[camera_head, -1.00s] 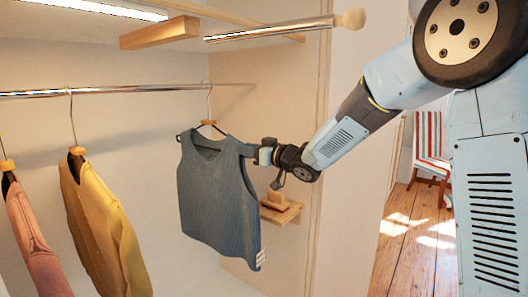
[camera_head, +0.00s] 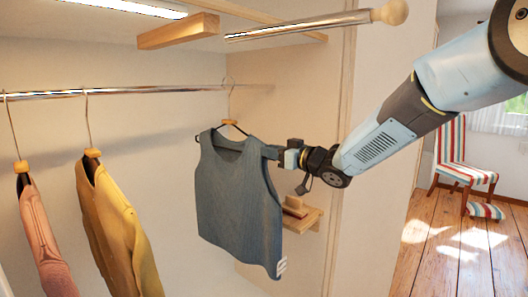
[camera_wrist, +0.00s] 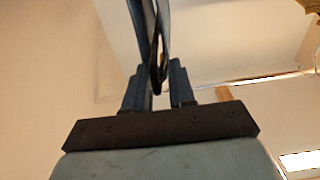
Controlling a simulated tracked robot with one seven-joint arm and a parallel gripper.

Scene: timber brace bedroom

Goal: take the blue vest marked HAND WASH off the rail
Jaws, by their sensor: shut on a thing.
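The blue-grey vest (camera_head: 236,195) hangs on a dark hanger with a wooden piece (camera_head: 229,122) at its neck. The hanger's hook (camera_head: 230,92) reaches up to the chrome rail (camera_head: 160,89); I cannot tell whether it still bears on it. A small white label (camera_head: 281,266) sits at the vest's lower right hem; its writing is too small to read. My gripper (camera_head: 274,153) is at the vest's right shoulder, shut on it. In the wrist view, dark fabric (camera_wrist: 152,40) runs up from between the fingers of my gripper (camera_wrist: 157,88).
A yellow garment (camera_head: 118,230) and a pink garment (camera_head: 45,240) hang to the left on the rail. A small wooden shelf (camera_head: 308,219) is behind the vest. A wooden block (camera_head: 178,32) and a rod with a round knob (camera_head: 300,25) are above. Open floor (camera_head: 450,245) lies right.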

